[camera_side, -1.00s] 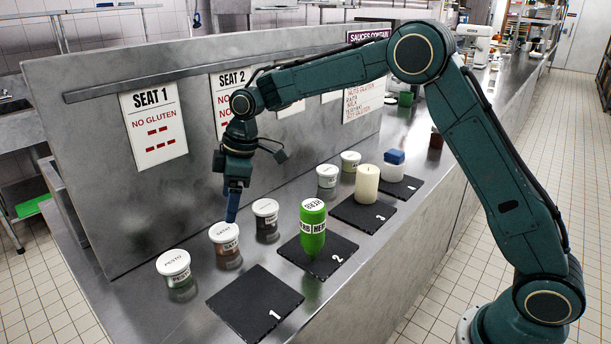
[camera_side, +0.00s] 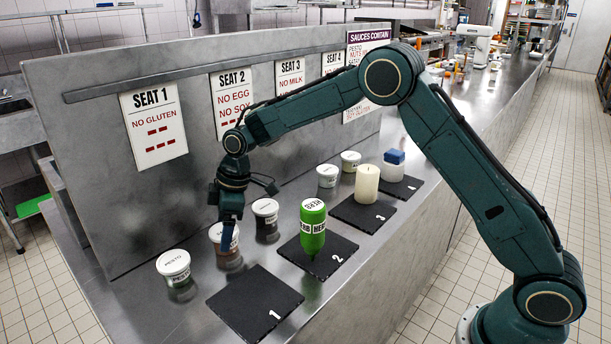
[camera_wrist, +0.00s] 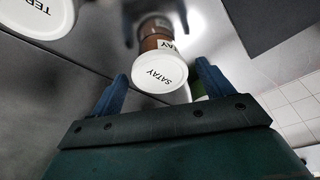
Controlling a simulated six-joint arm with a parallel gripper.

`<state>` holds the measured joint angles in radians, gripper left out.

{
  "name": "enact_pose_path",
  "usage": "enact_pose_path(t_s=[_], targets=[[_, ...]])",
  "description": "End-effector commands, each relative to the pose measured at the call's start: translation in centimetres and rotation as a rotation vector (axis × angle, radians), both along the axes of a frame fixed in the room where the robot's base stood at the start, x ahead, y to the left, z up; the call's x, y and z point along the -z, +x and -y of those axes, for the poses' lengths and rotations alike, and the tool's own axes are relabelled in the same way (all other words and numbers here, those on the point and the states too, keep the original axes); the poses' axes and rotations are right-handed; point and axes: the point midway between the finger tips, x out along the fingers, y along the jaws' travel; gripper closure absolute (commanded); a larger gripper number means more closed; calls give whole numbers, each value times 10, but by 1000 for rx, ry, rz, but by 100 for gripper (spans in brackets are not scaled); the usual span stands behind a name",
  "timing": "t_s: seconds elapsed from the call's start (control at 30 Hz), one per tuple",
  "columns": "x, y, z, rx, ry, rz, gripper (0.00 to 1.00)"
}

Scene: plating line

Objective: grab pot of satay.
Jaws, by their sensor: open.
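The pot of satay (camera_side: 217,234), a clear pot of brown sauce with a white lid, stands upright on the steel counter between the pesto pot (camera_side: 173,264) and a dark pot (camera_side: 266,214). My gripper (camera_side: 228,244) points down at it, and a blue finger hides part of its lid and side. In the wrist view the lid marked SATAY (camera_wrist: 160,73) lies between the two blue fingers of my open gripper (camera_wrist: 161,70). Gaps show on both sides of the lid, so the fingers look apart from it.
Slate 1 (camera_side: 236,306) is bare in front. The steel partition (camera_side: 90,185) stands behind the pots.

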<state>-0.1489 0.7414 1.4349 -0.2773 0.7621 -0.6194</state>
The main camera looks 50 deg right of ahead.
Motion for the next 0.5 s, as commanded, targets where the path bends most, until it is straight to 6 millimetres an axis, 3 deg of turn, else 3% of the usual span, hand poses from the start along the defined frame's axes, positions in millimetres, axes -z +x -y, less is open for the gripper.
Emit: enact_pose_path(t_s=[0.17, 0.5], targets=[[13, 2, -3, 0, -1, 1, 20], [14, 2, -4, -1, 0, 2, 20]])
